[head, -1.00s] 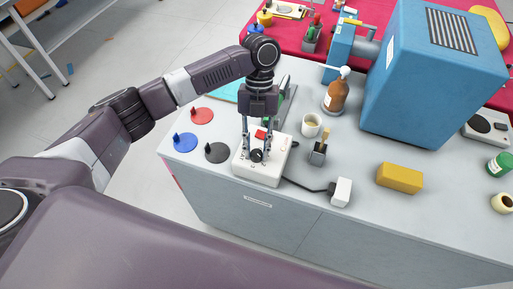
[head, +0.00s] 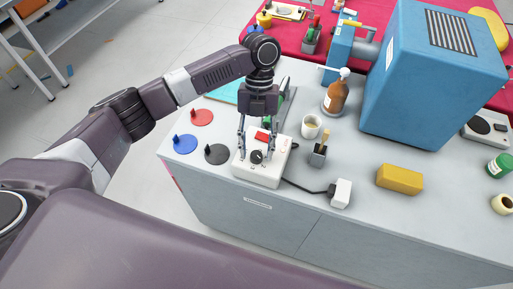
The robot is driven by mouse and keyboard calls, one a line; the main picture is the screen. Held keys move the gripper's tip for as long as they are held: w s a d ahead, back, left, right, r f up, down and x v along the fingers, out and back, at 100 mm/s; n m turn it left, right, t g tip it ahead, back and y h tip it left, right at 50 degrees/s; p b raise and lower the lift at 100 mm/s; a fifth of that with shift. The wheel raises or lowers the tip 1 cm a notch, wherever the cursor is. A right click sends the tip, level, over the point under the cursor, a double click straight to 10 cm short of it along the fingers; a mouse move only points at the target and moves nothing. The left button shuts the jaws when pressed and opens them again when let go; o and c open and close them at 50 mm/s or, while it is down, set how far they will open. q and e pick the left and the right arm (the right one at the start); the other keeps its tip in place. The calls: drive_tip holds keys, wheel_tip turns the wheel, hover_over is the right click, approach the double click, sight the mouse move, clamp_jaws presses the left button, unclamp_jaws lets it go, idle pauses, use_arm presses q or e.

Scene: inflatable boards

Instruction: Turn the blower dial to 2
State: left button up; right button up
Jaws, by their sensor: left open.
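The white blower control box (head: 262,174) sits near the left front edge of the grey cabinet top. It has a black dial (head: 256,157) with a light mark on it and a red switch (head: 262,136) behind the dial. My left gripper (head: 255,157) points down over the box, its fingers open on either side of the dial. I cannot tell whether the fingertips touch the dial. The scale numbers are too small to read. My right gripper is not in view.
Red (head: 201,117), blue (head: 185,144) and black (head: 216,154) discs with pegs lie left of the box. A cup (head: 311,126), a brush holder (head: 318,155), a brown bottle (head: 336,96) and a white plug block (head: 341,193) stand right. A large blue machine (head: 430,80) fills the back right.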

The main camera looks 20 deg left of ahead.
use_arm(q)
drive_tip(key=v, duration=1.1)
drive_tip(key=shift+w+r, duration=0.25)
drive_tip(key=shift+a, duration=0.1)
